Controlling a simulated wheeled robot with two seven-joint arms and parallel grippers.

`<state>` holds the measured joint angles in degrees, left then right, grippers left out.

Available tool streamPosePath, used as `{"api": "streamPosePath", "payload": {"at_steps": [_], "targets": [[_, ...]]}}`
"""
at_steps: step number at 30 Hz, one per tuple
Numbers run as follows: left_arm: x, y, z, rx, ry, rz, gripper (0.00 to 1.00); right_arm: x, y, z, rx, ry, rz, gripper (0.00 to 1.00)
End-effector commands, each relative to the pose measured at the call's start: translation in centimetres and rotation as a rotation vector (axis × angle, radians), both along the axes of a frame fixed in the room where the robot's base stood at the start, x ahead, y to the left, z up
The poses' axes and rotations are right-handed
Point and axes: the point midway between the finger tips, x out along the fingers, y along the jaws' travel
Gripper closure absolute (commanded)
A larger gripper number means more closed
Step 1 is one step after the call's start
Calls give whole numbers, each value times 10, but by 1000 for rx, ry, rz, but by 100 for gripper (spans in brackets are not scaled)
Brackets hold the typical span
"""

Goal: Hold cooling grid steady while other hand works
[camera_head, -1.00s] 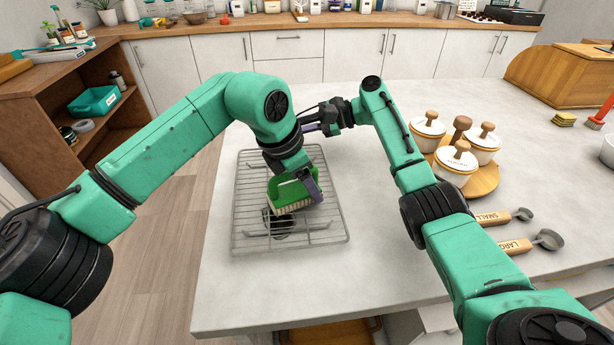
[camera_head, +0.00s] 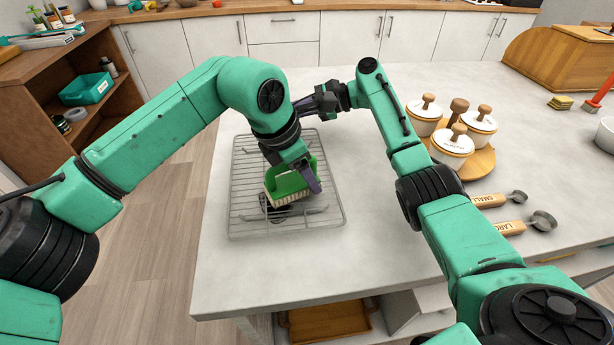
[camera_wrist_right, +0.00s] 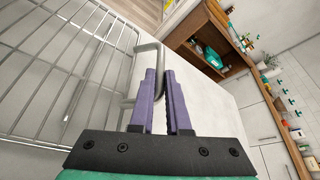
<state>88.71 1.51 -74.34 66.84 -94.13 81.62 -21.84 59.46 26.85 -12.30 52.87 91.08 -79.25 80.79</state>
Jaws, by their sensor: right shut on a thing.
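The wire cooling grid (camera_head: 245,190) lies on the left part of the pale countertop. My left gripper (camera_head: 308,175) is closed around the top of a green brush (camera_head: 288,184). The brush's pale bristles face down over the middle of the grid; I cannot tell if they touch the wires. A dark patch (camera_head: 290,213) shows at the grid below the brush. My right gripper (camera_head: 305,104) is at the grid's far end, partly hidden by the left arm. In the right wrist view, its purple fingers (camera_wrist_right: 160,95) are shut on a wire loop at the grid's edge (camera_wrist_right: 132,75).
White lidded jars (camera_head: 452,142) stand on a wooden round tray to the right, near my right arm. Measuring scoops (camera_head: 515,228) lie closer to me. The countertop's left edge runs close to the grid. Bare countertop (camera_head: 385,275) lies in front.

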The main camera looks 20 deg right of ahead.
Motion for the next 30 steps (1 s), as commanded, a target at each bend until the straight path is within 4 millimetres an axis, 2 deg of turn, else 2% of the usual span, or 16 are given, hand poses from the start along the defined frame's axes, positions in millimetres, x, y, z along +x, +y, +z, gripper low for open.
{"api": "streamPosePath", "payload": {"at_steps": [7, 15, 23, 26, 30], "targets": [[13, -3, -1, 1, -1, 0, 76, -1, 0, -3, -3, 6, 1, 100], [37, -9, -1, 1, -1, 0, 76, -1, 0, -3, -3, 6, 1, 100], [37, -9, -1, 1, -2, -1, 76, -1, 0, -3, -3, 6, 1, 100], [38, -9, 8, 0, -3, 0, 76, -1, 0, -3, -3, 6, 1, 100], [39, -9, 29, 0, -3, 0, 76, -1, 0, -3, -3, 5, 0, 100]]}}
